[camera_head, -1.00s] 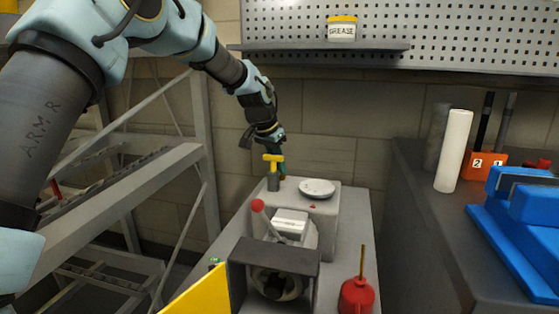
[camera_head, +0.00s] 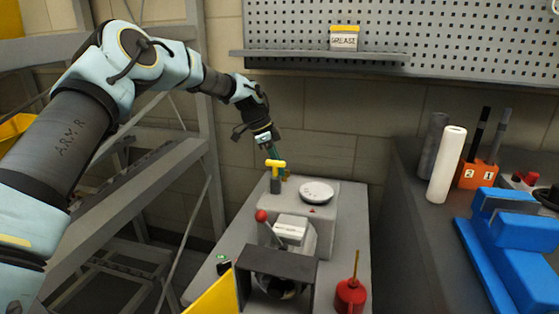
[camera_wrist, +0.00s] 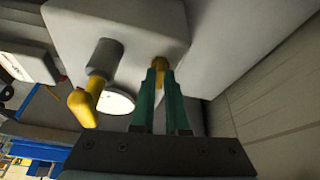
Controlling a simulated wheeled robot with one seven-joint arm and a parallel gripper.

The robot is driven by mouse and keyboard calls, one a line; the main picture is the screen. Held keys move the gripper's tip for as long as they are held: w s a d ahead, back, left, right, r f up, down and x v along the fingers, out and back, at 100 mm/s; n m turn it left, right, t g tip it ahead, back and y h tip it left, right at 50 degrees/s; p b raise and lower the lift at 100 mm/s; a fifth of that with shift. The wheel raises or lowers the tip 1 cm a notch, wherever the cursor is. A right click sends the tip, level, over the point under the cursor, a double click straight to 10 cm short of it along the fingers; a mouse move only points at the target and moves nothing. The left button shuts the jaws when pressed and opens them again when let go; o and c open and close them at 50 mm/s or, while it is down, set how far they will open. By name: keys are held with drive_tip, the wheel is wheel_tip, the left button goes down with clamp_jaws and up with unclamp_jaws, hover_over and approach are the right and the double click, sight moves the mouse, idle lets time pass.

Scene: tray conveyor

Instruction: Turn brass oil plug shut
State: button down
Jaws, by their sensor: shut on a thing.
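The brass oil plug (camera_wrist: 160,65) shows in the wrist view on the pale grey machine housing (camera_wrist: 140,25). My gripper (camera_wrist: 161,78) has its green fingers closed around the plug, with some brass showing between them. In the head view my gripper (camera_head: 279,162) reaches down at the back of the housing (camera_head: 318,222), tilted. It is just behind the yellow T-handle (camera_head: 275,163) on its dark grey post. The fingertips and the plug are mostly hidden there. I cannot tell how far the plug is turned.
The yellow handle (camera_wrist: 82,105) stands close beside my fingers in the wrist view. A round white dial (camera_head: 316,191) is on the housing. A red-knobbed lever (camera_head: 262,216) and a red oil can (camera_head: 350,296) are nearer. A wall is close behind.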

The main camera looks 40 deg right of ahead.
drive_tip(key=shift+w+d+m+y+p, duration=0.15)
drive_tip(key=shift+m+y+p, duration=0.15)
drive_tip(key=shift+m+p, duration=0.55)
drive_tip(key=shift+m, duration=0.35)
drive_tip(key=c, duration=0.9)
unclamp_jaws()
drive_tip(key=shift+g, duration=0.3)
drive_tip(key=b+v, duration=0.1)
drive_tip(key=v, duration=0.4)
drive_tip(key=w+a, duration=0.2)
drive_tip(key=w, duration=0.1)
drive_tip(key=w+a+b, duration=0.1)
drive_tip(key=w+a, duration=0.1)
drive_tip(key=w, duration=0.1)
drive_tip(key=w+a, duration=0.2)
drive_tip(key=w, duration=0.2)
drive_tip(key=shift+a+b, duration=0.15)
drive_tip(key=shift+b, duration=0.25)
